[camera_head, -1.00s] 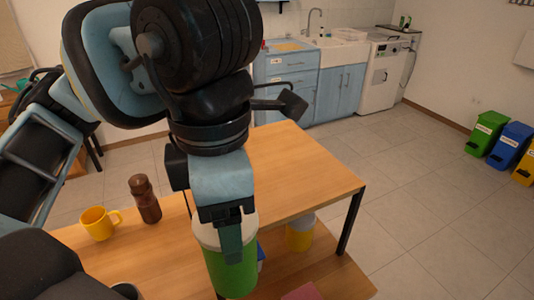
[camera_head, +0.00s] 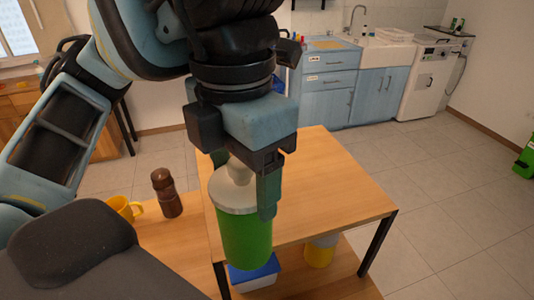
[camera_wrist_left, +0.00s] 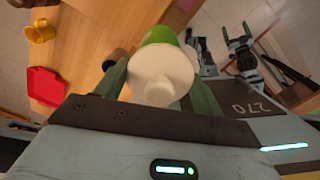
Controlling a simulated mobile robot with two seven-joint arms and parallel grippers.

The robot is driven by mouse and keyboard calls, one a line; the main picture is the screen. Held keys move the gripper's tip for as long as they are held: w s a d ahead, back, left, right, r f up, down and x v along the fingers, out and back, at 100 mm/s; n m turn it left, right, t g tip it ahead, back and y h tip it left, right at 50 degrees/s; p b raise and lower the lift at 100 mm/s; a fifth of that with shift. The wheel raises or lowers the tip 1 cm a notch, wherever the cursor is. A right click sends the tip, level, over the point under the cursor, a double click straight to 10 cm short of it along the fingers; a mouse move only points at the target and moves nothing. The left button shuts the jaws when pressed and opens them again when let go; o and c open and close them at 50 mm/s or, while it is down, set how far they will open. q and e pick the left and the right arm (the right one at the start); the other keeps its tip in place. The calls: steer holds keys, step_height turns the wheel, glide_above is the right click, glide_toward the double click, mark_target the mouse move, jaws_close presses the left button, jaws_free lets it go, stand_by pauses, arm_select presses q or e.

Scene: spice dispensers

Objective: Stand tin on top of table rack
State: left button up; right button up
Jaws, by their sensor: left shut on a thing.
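The tin (camera_head: 245,240) is green with a pale lid and knob, and it hangs upright in my left gripper (camera_head: 245,185). The gripper's fingers are shut on opposite sides of the tin near its lid. In the left wrist view the lid (camera_wrist_left: 162,78) sits between the two fingers.
A yellow mug (camera_head: 124,208) and a brown bottle (camera_head: 166,193) stand on the wooden surface to the left. The rack top is free to the right.

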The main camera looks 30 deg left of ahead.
arm_select(q)
steer(key=w+a+f, duration=0.2)
steer(key=w, duration=0.3)
steer(key=w+a+f, duration=0.2)
steer(key=w, duration=0.3)
steer(key=shift+a+f+b, duration=0.3)
steer(key=shift+b, duration=0.05)
arm_select(e)
steer(key=shift+s+a+f, duration=0.1)
steer(key=shift+s+f, duration=0.25)
steer(key=shift+f, duration=0.1)
arm_select(q)
steer(key=shift+w, duration=0.1)
steer(key=shift+f, duration=0.15)
steer(key=o, duration=1.5)
steer(key=shift+c, duration=0.2)
